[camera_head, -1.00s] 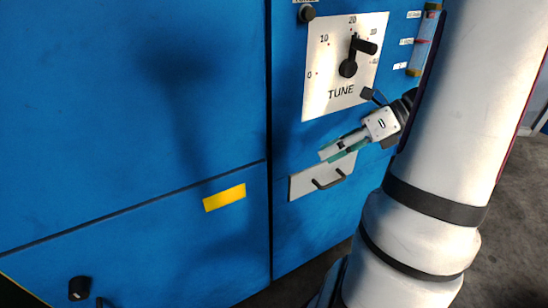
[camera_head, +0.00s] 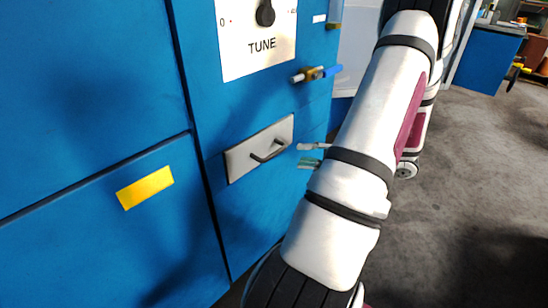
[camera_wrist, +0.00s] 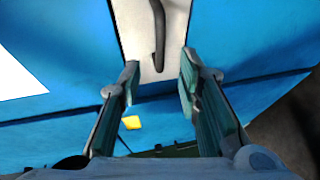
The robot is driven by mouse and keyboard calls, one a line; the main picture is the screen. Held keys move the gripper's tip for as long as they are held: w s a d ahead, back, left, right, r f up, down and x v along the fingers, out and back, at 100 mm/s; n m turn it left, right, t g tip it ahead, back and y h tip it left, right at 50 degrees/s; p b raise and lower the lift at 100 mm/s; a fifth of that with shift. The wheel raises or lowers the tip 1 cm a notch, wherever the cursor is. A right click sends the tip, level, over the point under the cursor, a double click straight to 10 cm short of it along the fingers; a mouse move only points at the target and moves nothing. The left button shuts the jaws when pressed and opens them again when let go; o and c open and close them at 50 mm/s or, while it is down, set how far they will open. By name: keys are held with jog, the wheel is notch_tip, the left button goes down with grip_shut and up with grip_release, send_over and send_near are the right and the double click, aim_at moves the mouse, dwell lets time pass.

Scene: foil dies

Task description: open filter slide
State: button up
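The filter slide appears to be the light grey plate (camera_head: 240,161) with a dark bar handle (camera_head: 268,153), set low in the blue cabinet front; no label naming it shows. The plate looks flush with the front. My gripper (camera_head: 307,156) is just right of the handle in the head view, fingers spread and pointing at the cabinet, partly hidden by my arm. In the wrist view my gripper (camera_wrist: 159,77) is open and empty with green-padded fingers. The handle (camera_wrist: 158,35) shows beyond and between the fingertips, against the plate (camera_wrist: 133,30). No contact shows.
Above the plate is a white TUNE dial panel (camera_head: 250,62). A brass valve with a blue lever (camera_head: 320,73) sticks out above my gripper. A yellow label (camera_head: 145,187) is at left. Open grey floor (camera_head: 450,190) lies to the right.

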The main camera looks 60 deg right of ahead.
aim_at(275, 153)
jog(key=b+x, duration=0.3)
jog(key=x, duration=0.6)
jog(key=shift+w+a+f, duration=0.1)
jog(key=shift+w, duration=0.2)
grip_shut()
